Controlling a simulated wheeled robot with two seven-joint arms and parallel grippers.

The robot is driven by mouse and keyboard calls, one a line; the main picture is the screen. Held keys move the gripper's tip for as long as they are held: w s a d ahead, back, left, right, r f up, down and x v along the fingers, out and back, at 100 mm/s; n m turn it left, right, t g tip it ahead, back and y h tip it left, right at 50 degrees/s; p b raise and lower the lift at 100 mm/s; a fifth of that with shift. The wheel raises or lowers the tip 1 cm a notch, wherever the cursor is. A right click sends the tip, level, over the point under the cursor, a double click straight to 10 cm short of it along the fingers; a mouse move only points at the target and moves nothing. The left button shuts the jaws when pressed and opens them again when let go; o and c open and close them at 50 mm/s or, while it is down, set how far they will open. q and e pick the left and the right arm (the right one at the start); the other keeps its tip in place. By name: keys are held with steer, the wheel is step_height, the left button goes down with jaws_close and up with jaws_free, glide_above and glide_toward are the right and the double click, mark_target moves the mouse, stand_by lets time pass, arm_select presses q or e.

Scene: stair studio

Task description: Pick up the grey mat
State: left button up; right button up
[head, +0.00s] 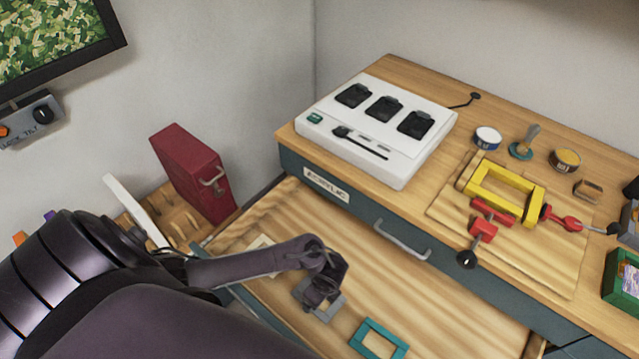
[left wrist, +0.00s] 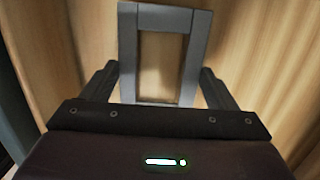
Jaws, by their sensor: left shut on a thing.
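The grey mat (head: 334,309) is a flat rectangular frame with an open middle. In the head view it is at the lower centre, over the wooden floor of an open drawer (head: 440,300), partly hidden by my left gripper (head: 321,297). In the left wrist view the grey mat (left wrist: 155,18) stands out ahead between the two fingers of my left gripper (left wrist: 158,72), which is shut on its sides. I cannot tell whether the mat still touches the drawer floor. My right gripper is not in view.
A teal mat (head: 378,340) and a cream mat (head: 262,243) lie in the drawer near the grey one. The worktop above holds a white device (head: 375,130), a yellow frame (head: 503,184) and red tools (head: 483,232). A red cabinet (head: 192,170) stands left.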

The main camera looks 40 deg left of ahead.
arm_select(q)
step_height(320, 180, up, 20)
steer(key=p, duration=1)
steer(key=shift+p, duration=0.3)
